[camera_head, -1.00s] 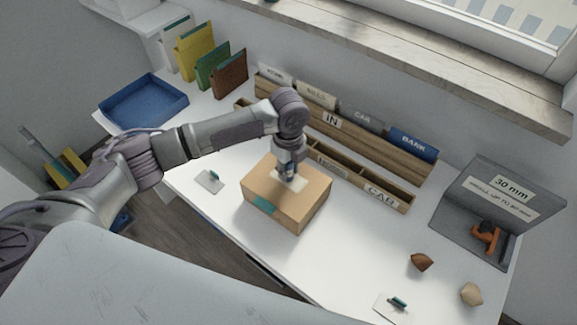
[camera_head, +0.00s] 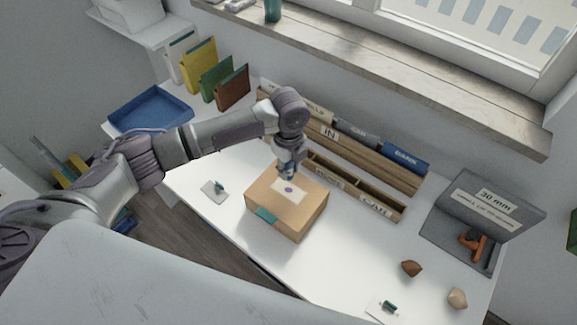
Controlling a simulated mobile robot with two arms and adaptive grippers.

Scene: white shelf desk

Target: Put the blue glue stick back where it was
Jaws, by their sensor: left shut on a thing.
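My left gripper (camera_head: 287,174) is over the back part of a brown cardboard box (camera_head: 285,217), near its white label. It is shut on a small bluish thing at its fingertips, which looks like the blue glue stick; the fingers hide most of it. The label (camera_head: 300,190) has a dark blue-violet mark on it. I cannot tell whether the fingertips touch the box. My right gripper is not in view.
Behind the box stand wooden organisers (camera_head: 380,203) with labelled slots. A blue tray (camera_head: 150,110) is at the left. A grey card (camera_head: 209,192) with a green-topped item lies left of the box. A grey stand (camera_head: 455,240) and two small lumps are at the right.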

